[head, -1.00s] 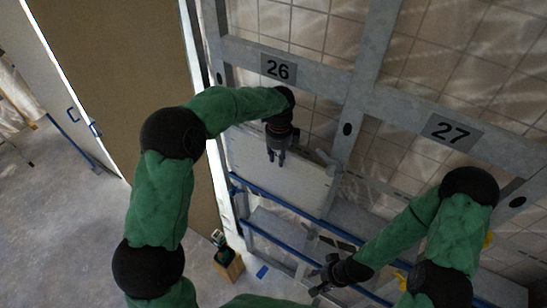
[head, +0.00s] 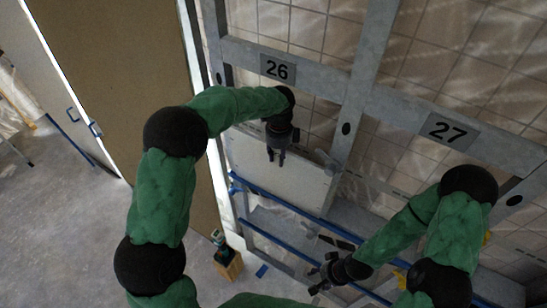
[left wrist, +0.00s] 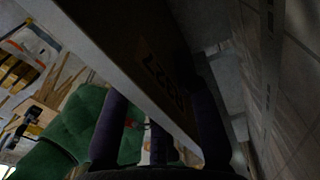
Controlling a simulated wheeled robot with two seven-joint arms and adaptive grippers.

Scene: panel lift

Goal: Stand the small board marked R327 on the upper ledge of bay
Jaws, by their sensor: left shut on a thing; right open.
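The board (head: 262,178) is a pale flat panel standing nearly upright in front of bay 26, marked by the plate 26 (head: 278,68). My left gripper (head: 277,157) is shut on its top edge from above. In the left wrist view the board (left wrist: 135,60) is dark, between the fingers, with a dim marking (left wrist: 166,78) I cannot read surely. Its lower edge lies close to the upper blue-edged ledge (head: 345,231); I cannot tell whether it touches. My right gripper (head: 322,276) is open and empty, low in front of the rack.
A lower blue rail (head: 262,238) runs below the upper ledge. Bay 27 (head: 449,131) is to the right, behind my right arm. A grey post (head: 352,115) divides the bays. A tall brown panel (head: 115,60) stands left. A small wooden box (head: 229,266) is on the floor.

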